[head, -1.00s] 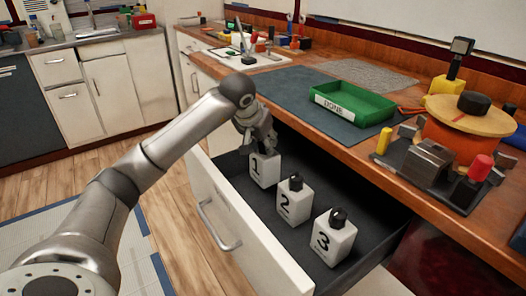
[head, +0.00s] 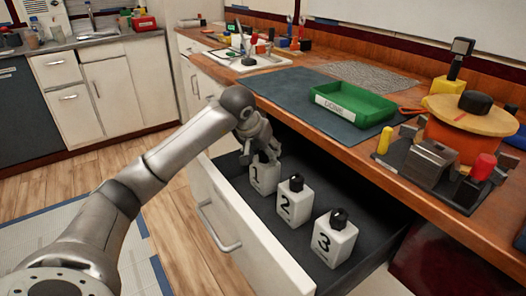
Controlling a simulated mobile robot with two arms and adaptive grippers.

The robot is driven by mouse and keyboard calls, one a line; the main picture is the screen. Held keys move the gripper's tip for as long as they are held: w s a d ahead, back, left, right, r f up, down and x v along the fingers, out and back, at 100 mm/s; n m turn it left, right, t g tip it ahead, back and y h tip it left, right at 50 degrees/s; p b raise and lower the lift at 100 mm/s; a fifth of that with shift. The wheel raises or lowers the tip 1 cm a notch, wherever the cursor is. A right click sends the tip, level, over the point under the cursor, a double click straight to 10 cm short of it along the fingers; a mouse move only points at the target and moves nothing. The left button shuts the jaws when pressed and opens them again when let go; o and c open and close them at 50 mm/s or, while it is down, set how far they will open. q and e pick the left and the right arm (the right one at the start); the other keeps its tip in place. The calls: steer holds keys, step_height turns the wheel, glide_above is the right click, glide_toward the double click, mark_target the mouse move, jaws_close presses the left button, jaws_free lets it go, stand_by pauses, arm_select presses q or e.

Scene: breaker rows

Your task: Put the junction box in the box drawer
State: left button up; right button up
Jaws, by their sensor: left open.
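The open drawer (head: 222,215) has a white front with a bar handle and a dark inside. Three white boxes with black knobs stand upright in a row in it: box 1 (head: 263,178), box 2 (head: 292,207) and box 3 (head: 333,243). My left gripper (head: 266,155) is open at the top of box 1 and covers its knob. I cannot tell whether the fingers touch it. No box is labelled as the junction box. My right gripper is not in view.
On the wooden bench (head: 300,72) above the drawer are a green labelled tray (head: 353,103) on a dark mat, and a black fixture (head: 405,167) with a grey metal block, near the edge. Bare drawer floor shows right of the boxes.

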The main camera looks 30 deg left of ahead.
arm_select(q)
steer(key=shift+r, duration=0.1)
steer(key=shift+s+r, duration=0.1)
steer(key=shift+r, duration=0.25)
steer(key=p+v, duration=0.1)
steer(key=v, duration=0.2)
steer(key=p+v, duration=0.1)
steer(key=v, duration=0.7)
steer(key=shift+s, duration=0.15)
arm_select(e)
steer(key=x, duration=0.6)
arm_select(q)
steer(key=shift+r, duration=0.2)
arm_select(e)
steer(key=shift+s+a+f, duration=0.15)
